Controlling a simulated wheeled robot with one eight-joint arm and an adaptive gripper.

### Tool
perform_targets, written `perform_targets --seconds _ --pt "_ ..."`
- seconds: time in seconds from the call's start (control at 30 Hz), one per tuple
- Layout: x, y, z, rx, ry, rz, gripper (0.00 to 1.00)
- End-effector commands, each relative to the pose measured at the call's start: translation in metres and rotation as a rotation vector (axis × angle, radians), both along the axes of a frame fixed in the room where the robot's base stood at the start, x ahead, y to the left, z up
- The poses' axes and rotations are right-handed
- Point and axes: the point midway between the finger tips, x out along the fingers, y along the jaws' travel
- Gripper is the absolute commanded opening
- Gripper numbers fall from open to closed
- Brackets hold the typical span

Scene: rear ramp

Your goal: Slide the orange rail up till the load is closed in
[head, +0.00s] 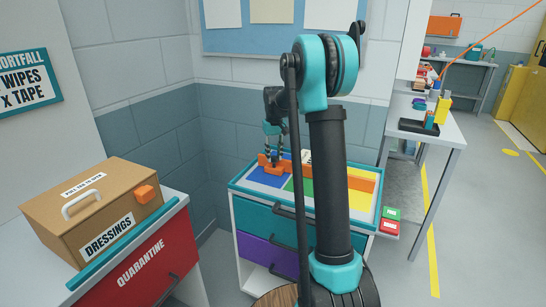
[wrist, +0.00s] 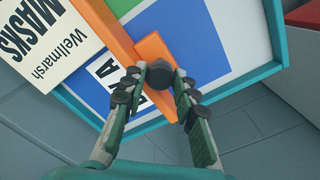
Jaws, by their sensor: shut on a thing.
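The orange rail (head: 362,180) lies across the tray top (head: 233,184) of a teal-edged cart, partly hidden behind my arm. In the head view my gripper (head: 271,160) is at the rail's left end. A cream box marked Wellmarsh MASKS (wrist: 45,35) is beside the rail; in the head view only a sliver of a pale box (head: 307,156) shows.
The tray has blue (head: 267,175), green and yellow zones. A cardboard DRESSINGS box (head: 95,210) stands on a red QUARANTINE cabinet (head: 150,265) at left. A wall is behind the cart. A grey bench (head: 440,135) stands at right, with open floor beyond it.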

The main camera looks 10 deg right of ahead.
Motion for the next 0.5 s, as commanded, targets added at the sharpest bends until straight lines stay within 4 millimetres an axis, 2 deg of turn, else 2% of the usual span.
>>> perform_targets --seconds 0.03,0.2,0.5 --pt "0.0003 0.0001 0.0001 0.0 -0.001 0.0 0.29" --pt "0.0 0.0003 0.0001 0.0 -0.001 0.0 0.49" --pt "-0.0003 0.0004 0.0012 0.0 0.0 0.0 0.49"
